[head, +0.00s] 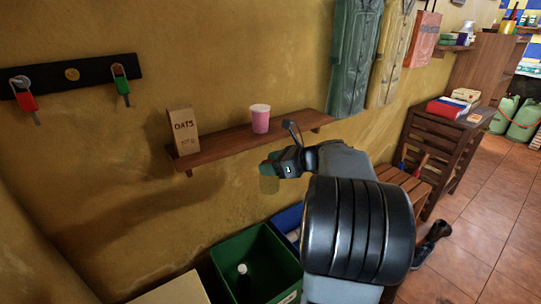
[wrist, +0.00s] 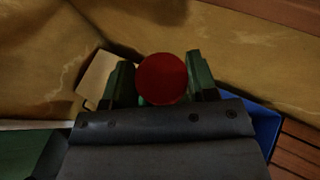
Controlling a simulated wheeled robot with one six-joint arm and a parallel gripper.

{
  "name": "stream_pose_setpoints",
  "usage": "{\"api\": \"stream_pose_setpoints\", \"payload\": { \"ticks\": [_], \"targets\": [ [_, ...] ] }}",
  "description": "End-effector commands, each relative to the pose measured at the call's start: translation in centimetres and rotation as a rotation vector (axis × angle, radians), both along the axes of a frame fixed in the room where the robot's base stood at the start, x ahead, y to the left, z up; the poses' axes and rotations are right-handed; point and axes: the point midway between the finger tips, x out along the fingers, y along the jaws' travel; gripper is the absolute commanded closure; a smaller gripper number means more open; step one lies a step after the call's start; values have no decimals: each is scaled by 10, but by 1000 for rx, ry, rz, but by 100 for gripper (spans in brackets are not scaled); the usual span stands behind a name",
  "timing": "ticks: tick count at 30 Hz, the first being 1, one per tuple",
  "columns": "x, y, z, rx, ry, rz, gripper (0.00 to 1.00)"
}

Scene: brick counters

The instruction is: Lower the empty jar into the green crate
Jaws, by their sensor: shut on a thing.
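My gripper (head: 268,169) is shut on the jar (head: 269,186), a small see-through vessel with a yellowish look, held in the air below the shelf. In the wrist view the jar's round red top (wrist: 162,78) sits between the green fingers of my gripper (wrist: 162,82). Its contents cannot be made out. The green crate (head: 228,254) stands low against the wall, below and left of the jar in the head view. A dark bottle with a white cap (head: 242,269) stands inside it. Part of the green crate (wrist: 22,152) shows at the wrist view's lower left.
A blue crate (head: 287,219) stands right of the green one, partly hidden by my arm. A pale box (head: 175,291) is at its left. The wall shelf (head: 222,146) above holds an oats packet (head: 183,131) and a pink cup (head: 260,118). A slatted bench (head: 402,184) is at right.

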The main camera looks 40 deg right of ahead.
Motion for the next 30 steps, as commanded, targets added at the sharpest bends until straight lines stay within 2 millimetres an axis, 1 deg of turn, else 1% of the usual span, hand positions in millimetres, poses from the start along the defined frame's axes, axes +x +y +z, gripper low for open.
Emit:
{"api": "stream_pose_setpoints", "payload": {
  "ticks": [1, 30],
  "targets": [
    [0, 0, -17, 1, 0, 0, 89],
    [-1, -4, -222, 1, 0, 0, 89]
  ]
}}
